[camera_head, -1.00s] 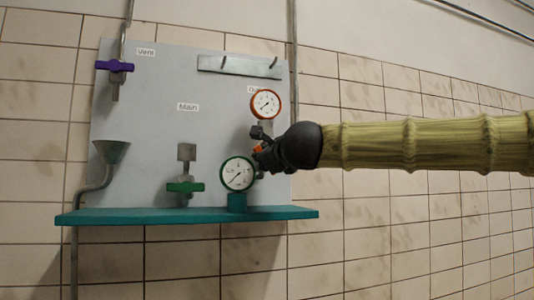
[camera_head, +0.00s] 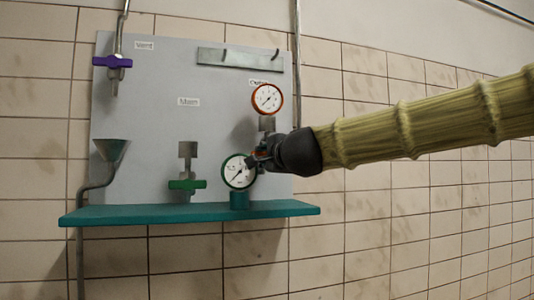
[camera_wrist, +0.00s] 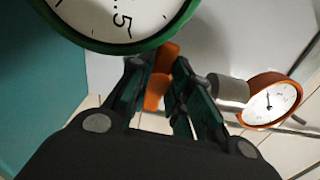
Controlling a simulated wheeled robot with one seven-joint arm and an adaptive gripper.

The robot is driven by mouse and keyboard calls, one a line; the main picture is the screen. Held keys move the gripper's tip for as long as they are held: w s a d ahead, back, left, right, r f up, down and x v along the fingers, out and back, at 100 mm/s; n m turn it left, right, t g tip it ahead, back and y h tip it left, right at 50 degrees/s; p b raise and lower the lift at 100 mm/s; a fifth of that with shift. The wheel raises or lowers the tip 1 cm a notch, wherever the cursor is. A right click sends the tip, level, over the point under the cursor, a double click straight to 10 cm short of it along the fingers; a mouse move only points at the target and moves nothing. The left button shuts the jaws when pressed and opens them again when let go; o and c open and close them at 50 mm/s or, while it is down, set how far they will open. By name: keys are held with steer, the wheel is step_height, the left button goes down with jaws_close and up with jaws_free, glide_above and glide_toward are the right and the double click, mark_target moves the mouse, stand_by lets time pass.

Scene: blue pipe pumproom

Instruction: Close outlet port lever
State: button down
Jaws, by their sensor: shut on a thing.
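The orange outlet lever (camera_wrist: 161,72) shows between my fingers in the wrist view; my gripper (camera_wrist: 158,82) is shut on it. In the head view my gripper (camera_head: 258,160) is at the right side of the board, below the orange-rimmed gauge (camera_head: 267,98) and just right of the green-rimmed gauge (camera_head: 239,171). The lever is hidden behind my gripper there. In the wrist view the green-rimmed gauge (camera_wrist: 121,22) is very near the fingers, and the orange-rimmed gauge (camera_wrist: 270,100) is to the right, beside a grey metal fitting (camera_wrist: 228,90).
A grey board (camera_head: 150,120) carries a purple vent handle (camera_head: 113,62), a green main handle (camera_head: 187,185) and a funnel (camera_head: 112,150). A teal shelf (camera_head: 150,215) runs under them. A metal hook rail (camera_head: 240,58) is at the top.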

steer(key=shift+f+n, duration=0.2)
steer(key=shift+n, duration=0.3)
steer(key=c, duration=1.3)
jaws_free()
steer(key=shift+r, duration=0.1)
steer(key=v, duration=1.2)
